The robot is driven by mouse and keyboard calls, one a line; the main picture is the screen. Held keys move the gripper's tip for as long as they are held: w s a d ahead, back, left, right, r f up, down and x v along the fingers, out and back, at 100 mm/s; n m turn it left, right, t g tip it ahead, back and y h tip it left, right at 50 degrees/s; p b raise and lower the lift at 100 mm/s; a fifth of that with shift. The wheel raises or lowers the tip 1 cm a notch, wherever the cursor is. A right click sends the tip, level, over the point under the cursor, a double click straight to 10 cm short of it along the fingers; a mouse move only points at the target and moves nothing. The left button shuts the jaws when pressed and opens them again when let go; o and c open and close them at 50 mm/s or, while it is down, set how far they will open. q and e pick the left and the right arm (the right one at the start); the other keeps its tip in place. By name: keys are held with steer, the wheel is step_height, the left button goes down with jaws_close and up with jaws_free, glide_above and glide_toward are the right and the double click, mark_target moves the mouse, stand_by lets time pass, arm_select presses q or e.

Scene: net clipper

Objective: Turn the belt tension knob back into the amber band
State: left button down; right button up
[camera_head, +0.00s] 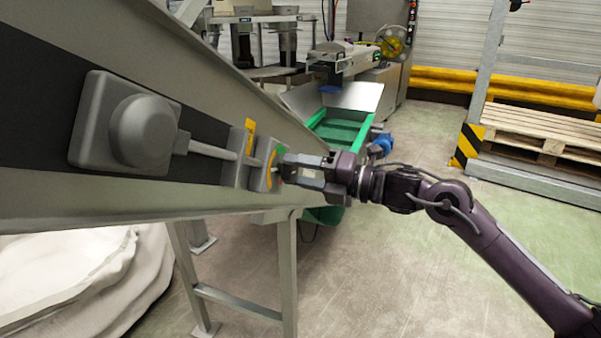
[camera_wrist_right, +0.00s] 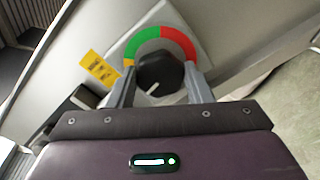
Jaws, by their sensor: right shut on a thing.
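In the right wrist view, the black tension knob (camera_wrist_right: 160,70) sits in front of a coloured dial (camera_wrist_right: 160,36). The dial shows green at top left, red at top right and a small piece of amber (camera_wrist_right: 128,62) at the left; its lower part is hidden. A short white mark (camera_wrist_right: 153,88) on the knob points toward the lower left. My right gripper (camera_wrist_right: 161,76) has one finger on each side of the knob and is shut on it. In the head view, the right gripper (camera_head: 287,168) reaches the dial plate (camera_head: 264,176) from the right; the knob is mostly hidden there.
The dial plate is on the side of a sloping grey conveyor frame (camera_head: 215,205). A yellow label (camera_head: 249,136) and a grey motor housing (camera_head: 140,130) are to its left. Frame legs (camera_head: 287,270) stand below. Open floor (camera_head: 400,270) lies to the right.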

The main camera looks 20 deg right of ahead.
steer(key=shift+f, duration=0.2)
steer(key=o, duration=1)
steer(key=shift+r, duration=0.1)
steer(key=shift+s+d, duration=0.25)
steer(key=shift+d, duration=0.1)
arm_select(q)
steer(key=shift+d+r+b, duration=0.2)
steer(key=shift+r+b, duration=0.25)
steer(key=shift+r, duration=1)
steer(key=shift+d+r+b, duration=0.15)
steer(key=shift+r+b, duration=0.3)
steer(key=shift+r, duration=1)
arm_select(e)
steer(key=shift+v, duration=3.5)
